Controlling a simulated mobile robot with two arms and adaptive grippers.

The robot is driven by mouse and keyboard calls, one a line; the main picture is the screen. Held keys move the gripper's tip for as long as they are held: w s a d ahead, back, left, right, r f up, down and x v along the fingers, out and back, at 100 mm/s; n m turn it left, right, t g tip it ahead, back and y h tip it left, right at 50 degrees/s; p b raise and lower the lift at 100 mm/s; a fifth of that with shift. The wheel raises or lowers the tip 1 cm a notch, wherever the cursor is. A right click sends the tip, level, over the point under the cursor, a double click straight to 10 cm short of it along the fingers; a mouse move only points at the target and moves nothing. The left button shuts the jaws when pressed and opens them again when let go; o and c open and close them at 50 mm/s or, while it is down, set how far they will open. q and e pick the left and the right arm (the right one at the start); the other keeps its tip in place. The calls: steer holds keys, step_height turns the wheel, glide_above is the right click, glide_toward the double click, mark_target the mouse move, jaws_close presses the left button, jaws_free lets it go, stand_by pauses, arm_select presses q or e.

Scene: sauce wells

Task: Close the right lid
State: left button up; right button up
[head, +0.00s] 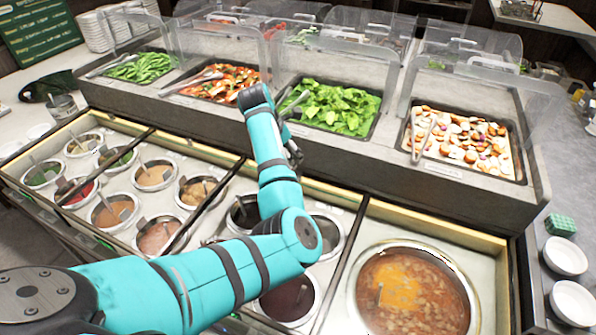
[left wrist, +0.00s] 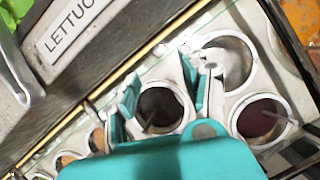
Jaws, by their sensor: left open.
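Sauce wells fill the front counter (head: 345,200). A dark slanted bar (head: 208,205) crosses the wells and looks like the edge of a clear lid; its pane is hard to make out, and my left arm hides part of this area. In the left wrist view a thin greenish glass edge shows near the wells. My left gripper (left wrist: 160,85) is open, with its teal fingers apart on either side of a dark sauce well (left wrist: 160,110) seen beyond them. I see nothing between the fingers. In the head view the fingers are largely hidden by my arm. My right gripper is out of view.
A large soup pot (head: 412,292) sits at the front right. Behind the wells stand salad trays, with lettuce (head: 335,107) and mushrooms (head: 465,140), under clear guards (head: 345,70). A second dark bar (head: 105,165) crosses the left wells. White bowls (head: 566,256) stand at far right.

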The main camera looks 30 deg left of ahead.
mark_target(298, 174)
arm_select(q)
steer(key=x, duration=0.9)
steer(key=shift+w+f+p, duration=0.15)
steer(key=shift+f+p, duration=0.1)
steer(key=shift+p, duration=0.1)
steer(key=shift+w+f, duration=0.15)
steer(key=shift+f, duration=0.25)
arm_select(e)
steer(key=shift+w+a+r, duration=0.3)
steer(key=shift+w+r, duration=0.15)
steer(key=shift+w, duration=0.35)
arm_select(q)
jaws_close()
